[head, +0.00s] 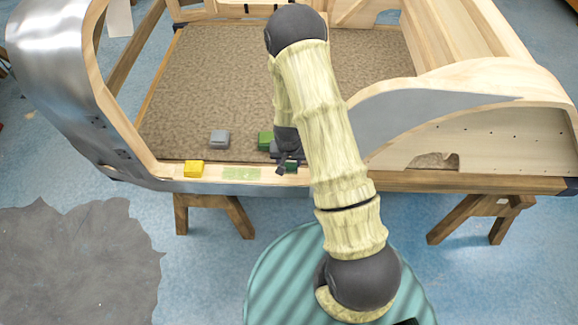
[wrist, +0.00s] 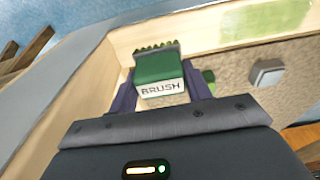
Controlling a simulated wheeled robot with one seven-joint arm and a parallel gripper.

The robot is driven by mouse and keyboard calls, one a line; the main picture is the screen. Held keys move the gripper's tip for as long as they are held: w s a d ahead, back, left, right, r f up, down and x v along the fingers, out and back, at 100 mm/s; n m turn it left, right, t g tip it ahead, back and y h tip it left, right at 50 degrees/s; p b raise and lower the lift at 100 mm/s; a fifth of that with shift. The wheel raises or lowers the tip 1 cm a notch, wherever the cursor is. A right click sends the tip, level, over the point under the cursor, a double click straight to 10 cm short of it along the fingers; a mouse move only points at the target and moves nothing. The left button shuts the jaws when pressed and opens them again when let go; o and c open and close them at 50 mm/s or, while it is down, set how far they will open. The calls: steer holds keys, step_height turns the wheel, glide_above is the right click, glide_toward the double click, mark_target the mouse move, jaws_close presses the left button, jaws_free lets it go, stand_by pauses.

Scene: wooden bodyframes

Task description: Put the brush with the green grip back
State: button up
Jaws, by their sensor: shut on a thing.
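My gripper (wrist: 155,85) is shut on the brush with the green grip (wrist: 158,75). The brush has a white label reading BRUSH and dark green bristles pointing away from my wrist. In the head view my gripper (head: 289,164) is at the front wooden rail, and a small green part of the brush (head: 291,167) shows there, mostly hidden by my gripper. A light green patch (head: 241,173) lies on the rail to the left of my gripper. It also shows at the top of the wrist view (wrist: 252,20).
A yellow block (head: 194,168) sits on the rail, left of the green patch. A grey block (head: 219,139) and another green block (head: 265,140) stand on the brown carpet floor (head: 200,85). A curved wooden side panel (head: 480,125) rises to the right.

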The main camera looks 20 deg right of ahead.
steer(key=shift+f+p, duration=0.4)
steer(key=shift+f, duration=1.55)
steer(key=shift+f, duration=0.1)
steer(key=o, duration=0.9)
steer(key=shift+o, duration=0.2)
step_height(320, 180, up, 12)
steer(key=s+b, duration=0.1)
steer(key=b, duration=0.1)
steer(key=shift+s+a, duration=0.3)
steer(key=shift+s, duration=0.1)
step_height(320, 180, up, 12)
steer(key=n, duration=0.2)
glide_above(289, 167)
steer(key=s, duration=0.6)
steer(key=s+r+n, duration=0.1)
steer(key=s+r, duration=0.5)
steer(key=shift+s+d+n+t+y, duration=0.2)
steer(key=shift+s+n+t+y, duration=0.1)
steer(key=shift+s+t, duration=0.1)
